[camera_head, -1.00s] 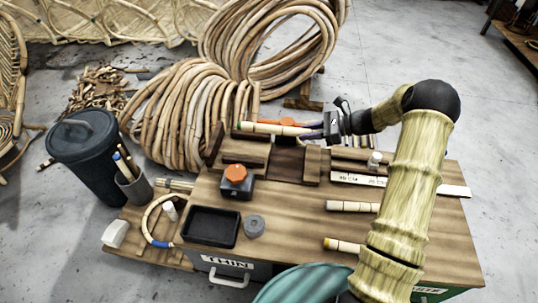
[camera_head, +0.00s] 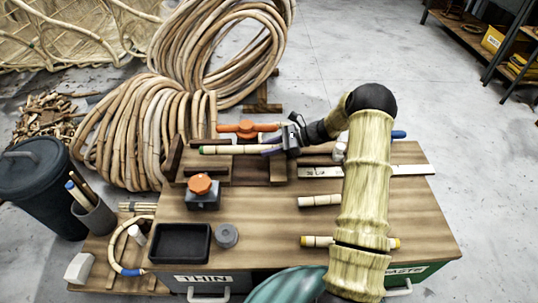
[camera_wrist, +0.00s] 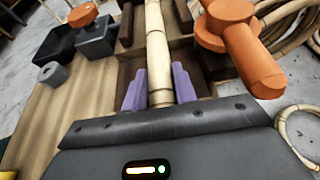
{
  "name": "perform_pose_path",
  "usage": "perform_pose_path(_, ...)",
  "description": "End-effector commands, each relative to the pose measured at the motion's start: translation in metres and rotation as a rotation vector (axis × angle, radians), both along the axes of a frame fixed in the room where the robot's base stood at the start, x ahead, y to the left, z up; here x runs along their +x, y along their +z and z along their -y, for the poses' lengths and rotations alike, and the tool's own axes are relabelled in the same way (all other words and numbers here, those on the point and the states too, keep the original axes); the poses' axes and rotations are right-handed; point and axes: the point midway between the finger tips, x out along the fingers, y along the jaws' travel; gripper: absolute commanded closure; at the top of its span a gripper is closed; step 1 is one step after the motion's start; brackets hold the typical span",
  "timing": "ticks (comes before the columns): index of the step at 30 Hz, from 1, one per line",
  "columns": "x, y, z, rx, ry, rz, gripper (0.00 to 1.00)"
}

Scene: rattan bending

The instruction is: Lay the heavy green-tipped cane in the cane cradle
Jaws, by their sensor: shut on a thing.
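The green-tipped cane (camera_head: 237,150) is held level, its green end (camera_head: 204,150) pointing left. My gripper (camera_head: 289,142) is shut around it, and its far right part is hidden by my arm. In the wrist view, the cane (camera_wrist: 157,45) runs between the two purple fingers (camera_wrist: 159,88). The cane cradle, dark wooden blocks (camera_head: 226,174) at the back of the bench, lies beneath the cane. I cannot tell whether the cane touches the blocks.
An orange-handled device (camera_head: 246,127) stands just behind the cane. An orange-topped dark box (camera_head: 201,190), black tray (camera_head: 181,243) and grey roll (camera_head: 227,236) occupy the bench's left. Other canes (camera_head: 320,201) and a ruler (camera_head: 390,170) lie right. The middle front is clear.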

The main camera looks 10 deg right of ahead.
Motion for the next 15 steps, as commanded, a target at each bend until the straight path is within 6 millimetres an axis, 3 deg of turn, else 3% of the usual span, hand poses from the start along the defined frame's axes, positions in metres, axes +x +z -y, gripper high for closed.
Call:
perform_pose_path(1, 0.0, -0.015, 0.0, 0.001, 0.001, -0.001, 0.97)
perform_pose_path(4, 0.0, -0.025, 0.0, 0.0, 0.001, -0.001, 0.97)
perform_pose_path(15, 0.0, -0.027, 0.0, 0.001, 0.0, -0.001, 0.97)
